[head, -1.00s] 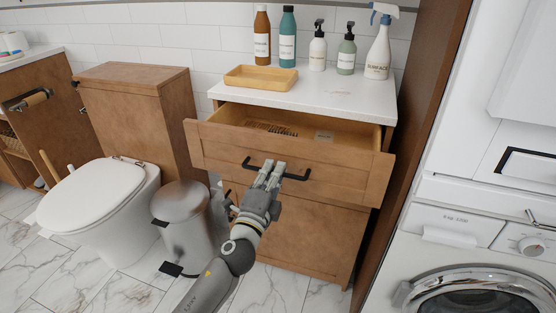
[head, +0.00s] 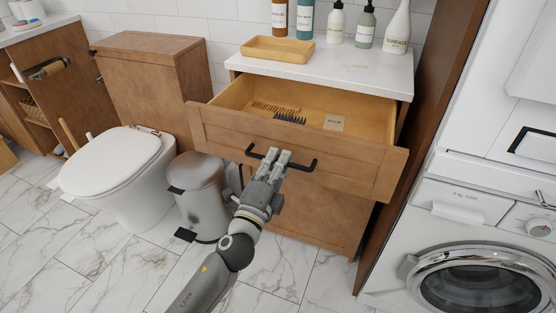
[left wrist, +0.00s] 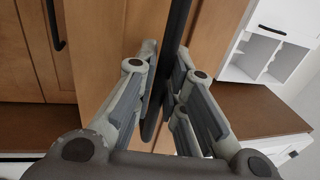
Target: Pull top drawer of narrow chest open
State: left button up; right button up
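The narrow wooden chest (head: 325,218) has a white top. Its top drawer (head: 350,172) is pulled well out, with a comb, a brush and a small card visible inside. The black bar handle (head: 305,166) runs across the drawer front. My left gripper (head: 276,155) is at the middle of this handle, its fingers closed around the bar. In the left wrist view the handle (left wrist: 177,30) passes between the two fingers, with the wooden drawer front behind it. My right gripper is not in view.
A wooden tray (head: 277,49) and several bottles stand on the chest top. A metal bin (head: 203,195) and a toilet (head: 115,170) stand to the left. A washing machine (head: 470,245) stands to the right, past a wooden panel. The marble floor in front is clear.

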pick_arm(q)
jog(key=o, duration=0.3)
jog(key=v, duration=1.2)
dwell(0.4)
